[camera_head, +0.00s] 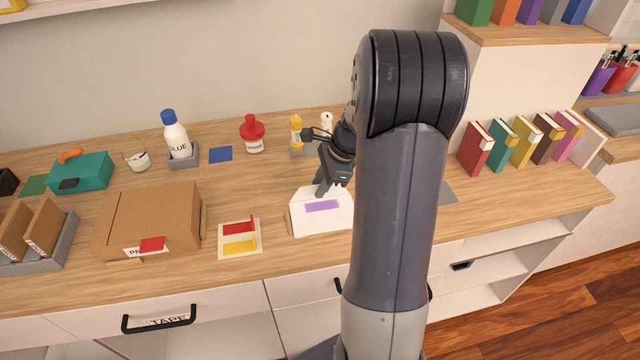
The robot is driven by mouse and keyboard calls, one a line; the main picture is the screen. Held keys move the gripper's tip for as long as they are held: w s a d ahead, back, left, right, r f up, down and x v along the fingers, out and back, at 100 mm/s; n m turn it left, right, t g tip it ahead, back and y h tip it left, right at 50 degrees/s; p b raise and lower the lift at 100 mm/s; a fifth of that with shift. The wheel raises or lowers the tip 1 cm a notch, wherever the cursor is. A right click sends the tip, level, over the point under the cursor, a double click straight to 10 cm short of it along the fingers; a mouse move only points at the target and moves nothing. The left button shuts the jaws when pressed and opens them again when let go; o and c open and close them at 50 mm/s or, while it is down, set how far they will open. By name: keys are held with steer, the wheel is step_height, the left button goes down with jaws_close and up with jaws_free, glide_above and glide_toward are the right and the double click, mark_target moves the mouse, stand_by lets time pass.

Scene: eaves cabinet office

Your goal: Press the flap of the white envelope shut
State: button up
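The white envelope (309,224) lies on the wooden desk near the front edge, with a purple strip (322,206) across its middle. Its right part is hidden behind my arm. The flap's outline is not clear at this size, so I cannot tell whether it is raised or flat. My gripper (321,191) points down over the back part of the envelope, its tips at or just above the paper. I cannot tell whether they touch it or whether the fingers are apart.
A cardboard box (150,217) and a card with red and yellow strips (227,250) lie left of the envelope. A glue bottle (176,136), red bottle (252,138) and yellow glue stick (295,130) stand behind. Several books (476,150) stand at right.

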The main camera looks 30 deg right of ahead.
steer(key=shift+a+f, duration=0.1)
steer(key=shift+f, duration=0.15)
steer(key=shift+c, duration=0.5)
jaws_close()
steer(key=shift+f+b, duration=0.1)
steer(key=shift+b, duration=0.25)
